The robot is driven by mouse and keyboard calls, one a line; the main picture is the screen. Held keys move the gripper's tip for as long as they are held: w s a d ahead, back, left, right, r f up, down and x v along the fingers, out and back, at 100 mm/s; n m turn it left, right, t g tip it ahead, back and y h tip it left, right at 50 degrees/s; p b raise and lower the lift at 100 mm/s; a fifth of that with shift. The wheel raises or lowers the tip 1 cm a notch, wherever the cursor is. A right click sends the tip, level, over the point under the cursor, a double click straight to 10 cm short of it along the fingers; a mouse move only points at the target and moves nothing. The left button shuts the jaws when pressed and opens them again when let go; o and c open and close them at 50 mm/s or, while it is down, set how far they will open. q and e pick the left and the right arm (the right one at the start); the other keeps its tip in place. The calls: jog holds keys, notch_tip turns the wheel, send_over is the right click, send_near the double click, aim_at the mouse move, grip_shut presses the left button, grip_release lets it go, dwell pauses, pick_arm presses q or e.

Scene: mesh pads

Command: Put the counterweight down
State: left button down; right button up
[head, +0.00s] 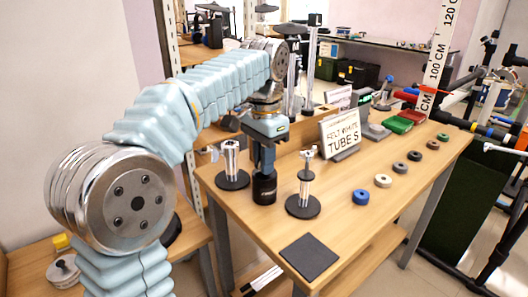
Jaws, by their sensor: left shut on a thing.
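The counterweight (264,189), a dark cylinder with small pale lettering, is upright at the lower end of my left gripper (264,170). The gripper points down over the wooden table and is shut on the counterweight's top. The counterweight's base is at or just above the tabletop; I cannot tell whether it touches. It is between two metal stands with round black bases. A dark square pad (310,257) lies flat and bare near the table's front corner. My right gripper is not in view.
One stand (232,178) is left of the counterweight, another (303,204) right. A sign (341,131) stands behind. The wooden table (400,205) is clear at front right.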

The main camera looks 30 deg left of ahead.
pick_arm(q)
jog(key=c, duration=1.1)
grip_release()
jog(key=shift+f, duration=0.1)
jog(key=shift+c, duration=0.2)
notch_tip(320, 180, up, 7)
jog(key=shift+r, duration=0.4)
